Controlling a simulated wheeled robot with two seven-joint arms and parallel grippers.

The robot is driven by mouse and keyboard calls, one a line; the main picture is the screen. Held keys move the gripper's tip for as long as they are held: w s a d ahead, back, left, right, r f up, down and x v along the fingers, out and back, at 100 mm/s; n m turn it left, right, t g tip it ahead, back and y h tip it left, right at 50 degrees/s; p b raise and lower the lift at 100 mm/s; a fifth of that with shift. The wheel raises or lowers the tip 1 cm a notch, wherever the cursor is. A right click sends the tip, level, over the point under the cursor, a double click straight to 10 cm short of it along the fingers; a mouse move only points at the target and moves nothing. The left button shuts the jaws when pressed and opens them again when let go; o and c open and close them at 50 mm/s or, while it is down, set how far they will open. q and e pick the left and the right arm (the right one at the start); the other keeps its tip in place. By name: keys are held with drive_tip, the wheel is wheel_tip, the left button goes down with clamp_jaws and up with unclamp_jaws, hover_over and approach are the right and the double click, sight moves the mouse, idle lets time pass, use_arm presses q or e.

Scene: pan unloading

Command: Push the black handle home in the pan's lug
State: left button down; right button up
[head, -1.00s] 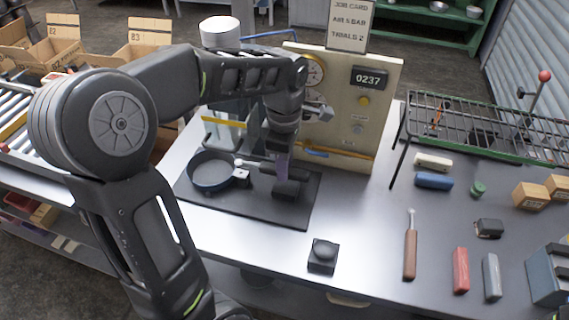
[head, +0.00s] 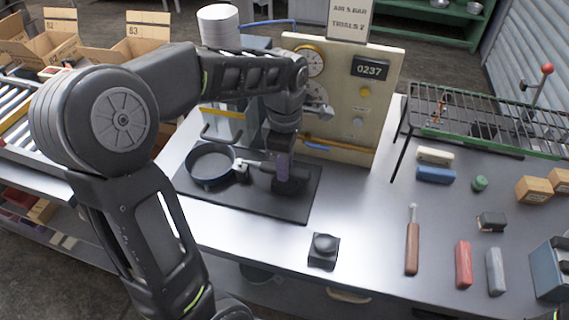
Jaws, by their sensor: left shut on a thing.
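The dark round pan (head: 209,181) sits on the black mat (head: 236,205) left of centre. Its lug (head: 241,175) is on the pan's right side, facing my left gripper. The black handle (head: 262,178) lies roughly level, with its light metal end at the lug. I cannot tell how deep that end sits in the lug. My left gripper (head: 286,184) points down over the right part of the mat and is shut on the handle; its fingers partly hide the handle's far end. My right gripper is not in view.
A panel with gauges and a counter (head: 369,70) stands behind the mat. A black block with a round knob (head: 323,251) is in front. A brown-handled tool (head: 412,248), red block (head: 463,264) and wire rack (head: 480,115) are at right.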

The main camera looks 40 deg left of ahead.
use_arm(q)
drive_tip(key=shift+f+b, duration=0.6)
drive_tip(key=shift+f, duration=0.25)
idle(0.7)
drive_tip(key=c, duration=1.1)
unclamp_jaws()
drive_tip(key=shift+c, duration=0.2)
wheel_tip(320, 180, up, 8)
drive_tip(key=shift+f, duration=0.1)
